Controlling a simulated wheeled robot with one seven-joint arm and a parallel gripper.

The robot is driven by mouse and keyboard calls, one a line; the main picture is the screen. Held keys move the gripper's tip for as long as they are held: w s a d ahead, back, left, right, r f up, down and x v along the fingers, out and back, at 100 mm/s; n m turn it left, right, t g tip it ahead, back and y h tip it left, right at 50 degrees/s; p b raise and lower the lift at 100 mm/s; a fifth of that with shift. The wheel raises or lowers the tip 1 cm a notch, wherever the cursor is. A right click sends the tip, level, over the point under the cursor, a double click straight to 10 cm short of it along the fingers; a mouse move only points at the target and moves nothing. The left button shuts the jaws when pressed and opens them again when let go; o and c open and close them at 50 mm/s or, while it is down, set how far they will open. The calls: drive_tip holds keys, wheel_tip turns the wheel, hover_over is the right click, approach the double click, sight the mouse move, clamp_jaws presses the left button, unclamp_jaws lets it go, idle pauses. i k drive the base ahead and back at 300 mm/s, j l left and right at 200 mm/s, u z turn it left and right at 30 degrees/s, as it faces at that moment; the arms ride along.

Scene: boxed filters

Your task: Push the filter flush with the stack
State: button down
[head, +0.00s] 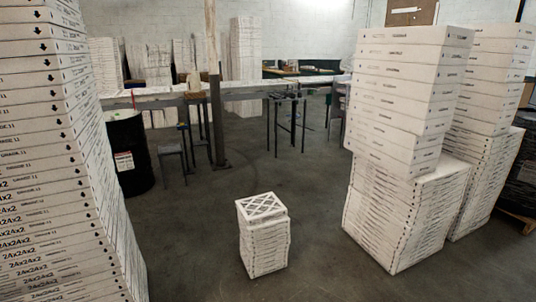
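A small stack of white boxed filters (264,248) stands alone on the floor, low in the middle of the head view. A filter with a crossed lattice face (262,207) lies flat on top of it. This top filter looks shifted slightly to the left and back against the boxes below, with a small ledge showing at the front right. The exact size of the offset is hard to tell at this distance. My gripper is not in view, and nothing is seen touching the small stack.
A tall box stack (60,170) fills the left edge. Another tall stack (405,150), with its upper boxes offset from the lower ones, stands at right. A black drum (128,155), a stool (172,150) and work tables are behind. Floor around the small stack is clear.

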sight(262, 207)
drive_tip(key=i, duration=2.05)
drive_tip(key=i+l+u, duration=0.2)
drive_tip(key=i+u, duration=0.25)
drive_tip(key=i, duration=0.35)
drive_tip(key=i+l+u, duration=0.45)
drive_tip(key=i, duration=0.25)
drive_tip(key=i+l+u, duration=0.45)
drive_tip(key=i+l, duration=0.2)
drive_tip(key=l, duration=0.1)
